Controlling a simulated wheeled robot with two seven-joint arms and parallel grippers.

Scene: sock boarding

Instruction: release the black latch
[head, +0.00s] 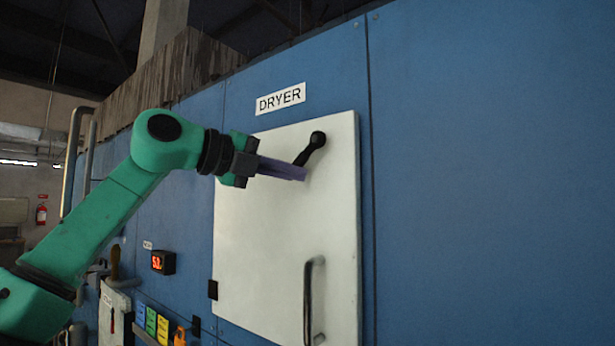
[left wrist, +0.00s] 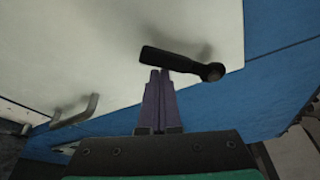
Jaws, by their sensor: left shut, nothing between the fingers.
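The black latch (head: 312,146) is a lever with a round knob at the upper right of the white dryer door (head: 260,240). It slants down and left from the knob in the head view. It also shows in the left wrist view (left wrist: 180,62), just beyond my fingertips. My left gripper (head: 303,174) is shut and empty, its purple fingers together. Its tips are at the lower end of the lever; whether they touch it I cannot tell. My right gripper is not in view.
A metal handle (head: 310,300) stands out from the lower right of the door, below the latch. The blue wall (head: 490,170) right of the door is clear. A red-digit display (head: 162,262) and several colored tags (head: 151,322) are at lower left.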

